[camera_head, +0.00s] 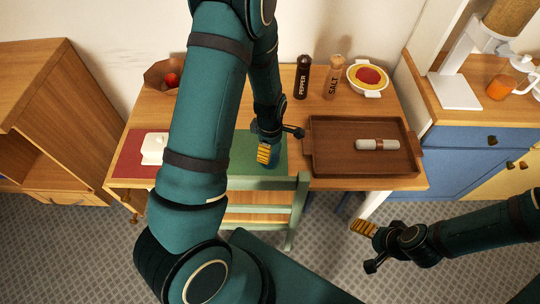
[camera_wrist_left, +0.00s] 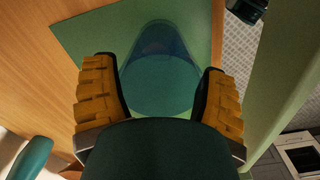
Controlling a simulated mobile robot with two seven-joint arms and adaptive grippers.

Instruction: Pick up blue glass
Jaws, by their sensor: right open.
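The blue glass (camera_head: 271,162) is on the green mat (camera_head: 243,150) at the table's front edge, mostly hidden by my left gripper (camera_head: 267,152). In the left wrist view the see-through glass (camera_wrist_left: 160,75) lies between the two yellow-padded fingers of the left gripper (camera_wrist_left: 160,90). The fingers are apart, with the glass edges right beside the pads. I cannot tell whether they press on it. My right gripper (camera_head: 374,246) is open and empty, low in front of the table at the right.
A green chair (camera_head: 297,205) stands at the table front, close to the left gripper. A brown tray (camera_head: 335,128) with a rolled napkin (camera_head: 377,144) lies to the right. Pepper (camera_head: 303,77) and salt (camera_head: 333,77) mills and a bowl (camera_head: 367,77) stand behind.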

